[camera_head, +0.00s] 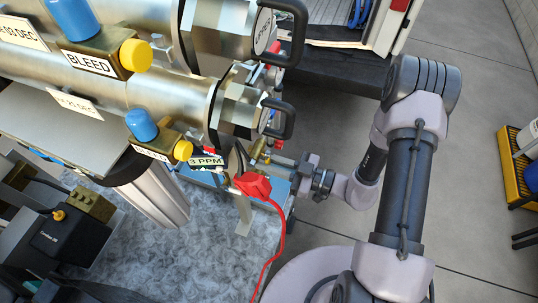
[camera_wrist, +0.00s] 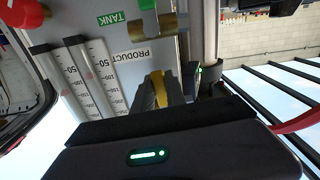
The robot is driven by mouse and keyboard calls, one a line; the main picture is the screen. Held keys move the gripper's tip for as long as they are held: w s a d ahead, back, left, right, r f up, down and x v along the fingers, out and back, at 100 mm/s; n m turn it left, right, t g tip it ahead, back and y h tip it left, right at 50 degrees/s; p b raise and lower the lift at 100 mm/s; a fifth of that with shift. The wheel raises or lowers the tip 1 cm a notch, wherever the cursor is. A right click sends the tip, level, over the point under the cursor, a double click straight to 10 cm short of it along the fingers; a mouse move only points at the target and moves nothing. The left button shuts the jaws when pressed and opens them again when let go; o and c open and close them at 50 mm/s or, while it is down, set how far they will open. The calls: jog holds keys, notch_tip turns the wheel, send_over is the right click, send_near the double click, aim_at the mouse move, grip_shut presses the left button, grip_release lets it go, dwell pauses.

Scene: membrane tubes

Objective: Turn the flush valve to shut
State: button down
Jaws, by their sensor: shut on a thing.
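My gripper (camera_wrist: 162,92) is shut on a yellow valve handle (camera_wrist: 160,88) in the wrist view. The handle shows between the two dark fingers. No flush label is readable beside it, so I cannot confirm its name from the pictures. A brass fitting (camera_wrist: 158,27) with a green part on top is just beyond the fingers, near a PRODUCT label (camera_wrist: 135,57) and a green TANK label (camera_wrist: 111,18). In the head view my gripper (camera_head: 276,159) reaches in from the right to small brass valve parts (camera_head: 258,149) below the big steel tubes. The fingertips are too small there to make out.
Graduated flow tubes (camera_wrist: 90,75) stand left of the fingers. Steel membrane housings (camera_head: 160,95) with black end handles (camera_head: 284,118) hang above my gripper. A red clip (camera_head: 252,185) with a red cable is close below. Open floor (camera_head: 460,150) lies to the right.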

jog(key=shift+s+m, duration=0.2)
jog(key=shift+m, duration=0.3)
jog(key=c, duration=1.4)
grip_release()
jog(key=shift+o, duration=0.2)
jog(key=b+v, duration=0.3)
jog(key=v, duration=1.4)
jog(key=shift+d, duration=0.15)
jog(key=shift+s, duration=0.1)
